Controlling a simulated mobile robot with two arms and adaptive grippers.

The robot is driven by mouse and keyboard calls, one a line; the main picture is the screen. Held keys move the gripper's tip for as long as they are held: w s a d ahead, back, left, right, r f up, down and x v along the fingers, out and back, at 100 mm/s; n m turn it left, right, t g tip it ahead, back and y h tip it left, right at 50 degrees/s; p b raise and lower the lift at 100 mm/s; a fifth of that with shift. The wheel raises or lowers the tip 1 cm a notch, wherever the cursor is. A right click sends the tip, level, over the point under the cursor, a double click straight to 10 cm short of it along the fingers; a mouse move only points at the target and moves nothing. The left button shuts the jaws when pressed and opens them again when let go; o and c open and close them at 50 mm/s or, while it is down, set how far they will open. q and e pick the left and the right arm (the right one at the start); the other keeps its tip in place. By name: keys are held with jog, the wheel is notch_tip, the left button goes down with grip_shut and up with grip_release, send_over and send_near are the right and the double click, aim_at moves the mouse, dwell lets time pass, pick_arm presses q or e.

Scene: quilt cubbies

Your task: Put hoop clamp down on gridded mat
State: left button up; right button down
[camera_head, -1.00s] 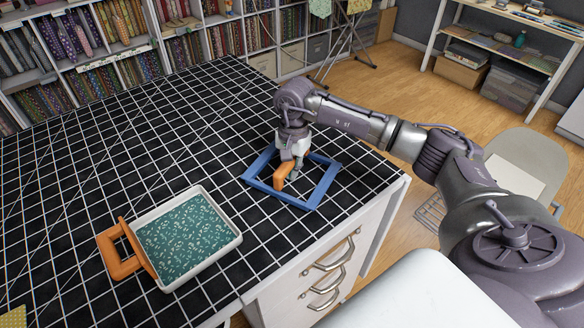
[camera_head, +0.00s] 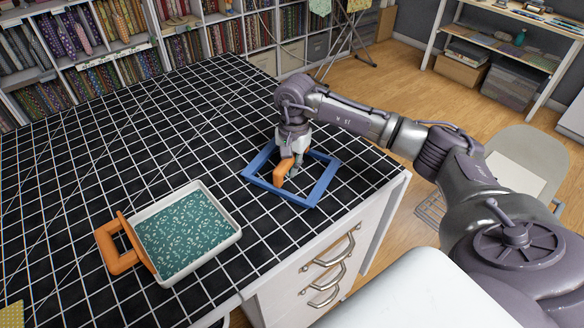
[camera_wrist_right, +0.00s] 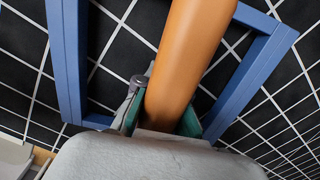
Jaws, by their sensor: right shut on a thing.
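My right gripper (camera_head: 290,168) is shut on an orange piece (camera_head: 281,171), which I take to be the hoop clamp. The gripper points down inside the outline of a blue square frame (camera_head: 318,192). In the right wrist view the orange piece (camera_wrist_right: 187,55) stands between the two finger pads (camera_wrist_right: 162,122) and runs out of the top of the picture. I cannot tell whether its lower end touches the black gridded mat (camera_head: 120,150). The blue frame lies around it on the mat (camera_wrist_right: 140,18). My left gripper is not in view.
A white tray with a green patterned lining (camera_head: 185,235) lies on the mat at the left, with an orange square loop (camera_head: 118,247) at its left edge. The mat's far and middle parts are clear. White drawers (camera_head: 330,260) stand below the front right edge.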

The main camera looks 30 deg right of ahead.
jog(key=shift+s+a+f+b, duration=0.15)
jog(key=shift+s+f+b, duration=0.2)
jog(key=shift+f, duration=0.45)
jog(key=c, duration=1.2)
grip_release()
jog(key=shift+w+f, duration=0.2)
jog(key=shift+w, duration=0.1)
jog(key=shift+r, duration=0.15)
jog(key=shift+r, duration=0.1)
jog(key=shift+w+d+r, duration=0.1)
jog(key=shift+d+r, duration=0.05)
jog(key=shift+r, duration=1.9)
jog(key=shift+d+r, duration=0.15)
jog(key=shift+r, duration=1.85)
